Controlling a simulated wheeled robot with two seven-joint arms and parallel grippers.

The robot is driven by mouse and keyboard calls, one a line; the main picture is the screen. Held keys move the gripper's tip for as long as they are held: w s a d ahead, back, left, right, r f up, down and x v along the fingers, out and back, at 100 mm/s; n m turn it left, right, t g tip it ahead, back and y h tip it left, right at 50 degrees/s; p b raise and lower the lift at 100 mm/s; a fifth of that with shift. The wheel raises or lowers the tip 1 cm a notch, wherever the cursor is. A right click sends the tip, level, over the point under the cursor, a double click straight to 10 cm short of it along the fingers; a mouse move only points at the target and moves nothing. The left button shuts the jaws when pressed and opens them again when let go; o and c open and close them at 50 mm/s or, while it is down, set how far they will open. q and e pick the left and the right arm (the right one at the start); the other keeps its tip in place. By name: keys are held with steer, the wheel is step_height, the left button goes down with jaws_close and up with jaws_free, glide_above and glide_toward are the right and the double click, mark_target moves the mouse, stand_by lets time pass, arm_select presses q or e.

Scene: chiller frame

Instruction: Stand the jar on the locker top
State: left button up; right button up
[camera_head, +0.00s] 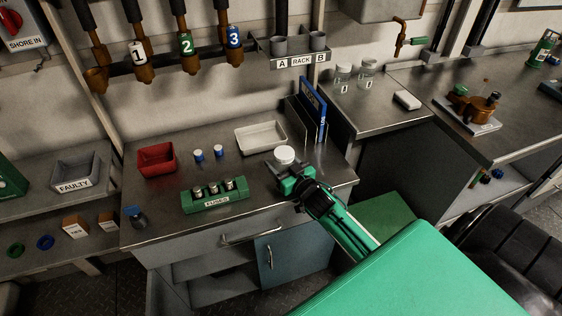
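A jar with a round white lid (284,154) is at the right part of the grey bench, between or just beyond the fingers of my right gripper (286,167). The gripper hides the jar's body, so I cannot tell whether the fingers press on it or whether it touches the bench. Two clear glass jars, a left one (343,76) and a right one (367,73), stand on the metal counter (385,118) at the back right. I cannot tell for sure which surface is the locker top. A blue locker-like door (283,252) is under the bench. My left gripper is out of view.
The bench (165,216) holds a red bin (156,160), a white tray (261,137), a green fuse holder (215,201) and two blue-capped items. A blue binder (314,108) stands upright behind my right gripper. A white block (407,100) lies on the back-right counter.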

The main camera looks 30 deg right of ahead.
steer(key=shift+f, duration=0.15)
steer(key=o, duration=1)
steer(key=shift+c, duration=0.2)
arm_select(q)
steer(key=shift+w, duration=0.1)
arm_select(e)
steer(key=shift+r, duration=0.2)
steer(key=shift+s+f, duration=0.15)
steer(key=shift+s, duration=0.05)
steer(key=s+b, duration=0.1)
steer(key=s, duration=0.9)
steer(key=shift+s+d, duration=0.15)
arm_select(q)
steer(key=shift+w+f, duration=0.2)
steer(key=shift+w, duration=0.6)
arm_select(e)
steer(key=shift+s, duration=0.65)
